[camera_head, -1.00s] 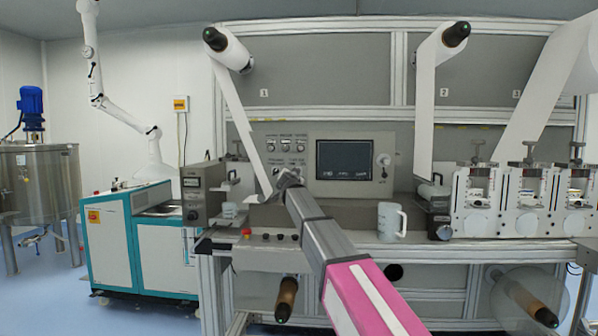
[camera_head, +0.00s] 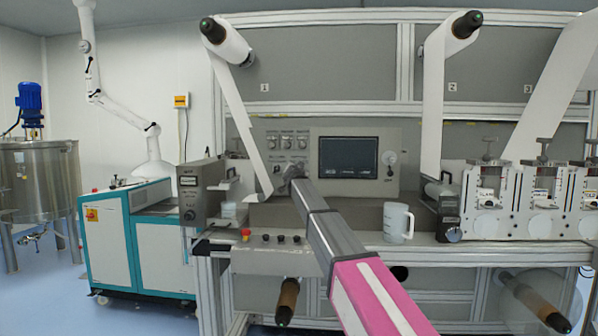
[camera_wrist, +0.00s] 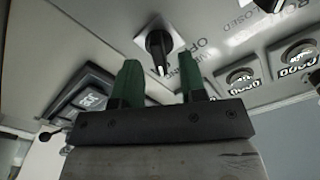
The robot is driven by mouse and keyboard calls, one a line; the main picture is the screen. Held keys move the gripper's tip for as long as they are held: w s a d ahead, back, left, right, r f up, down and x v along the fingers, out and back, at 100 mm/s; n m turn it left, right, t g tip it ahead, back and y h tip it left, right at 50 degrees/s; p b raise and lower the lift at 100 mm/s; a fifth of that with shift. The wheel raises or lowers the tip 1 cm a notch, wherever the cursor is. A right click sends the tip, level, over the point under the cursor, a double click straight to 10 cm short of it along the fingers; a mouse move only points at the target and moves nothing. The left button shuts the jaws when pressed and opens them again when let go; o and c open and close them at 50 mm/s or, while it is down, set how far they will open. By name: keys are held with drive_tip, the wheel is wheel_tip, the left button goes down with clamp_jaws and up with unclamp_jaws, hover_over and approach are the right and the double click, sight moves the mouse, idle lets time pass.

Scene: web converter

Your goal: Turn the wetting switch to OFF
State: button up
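In the wrist view a black rotary knob (camera_wrist: 158,44) sits on a pale square plate on the grey panel. Part of the lettering beside it shows, including "OF", but the full label is cut off or blurred, so I cannot be sure of its name. My gripper (camera_wrist: 158,62) has two green fingers, spread apart and empty. The knob appears in line with the gap between the fingertips; I see no contact. In the head view my gripper (camera_head: 289,184) is at the lower left part of the control panel (camera_head: 302,140) and hides the controls behind it.
A screen (camera_head: 348,157) is right of my arm. A white web (camera_head: 243,125) runs down close to the left of my gripper. A mug (camera_head: 397,222) stands on the ledge to the right. A red button (camera_head: 246,233) and black buttons are below.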

drive_tip(key=shift+w, duration=1.35)
drive_tip(key=shift+c, duration=0.3)
drive_tip(key=c, duration=0.5)
drive_tip(key=shift+n, duration=0.3)
drive_tip(key=n, duration=1.1)
drive_tip(key=shift+a, duration=0.2)
drive_tip(key=shift+n, duration=0.3)
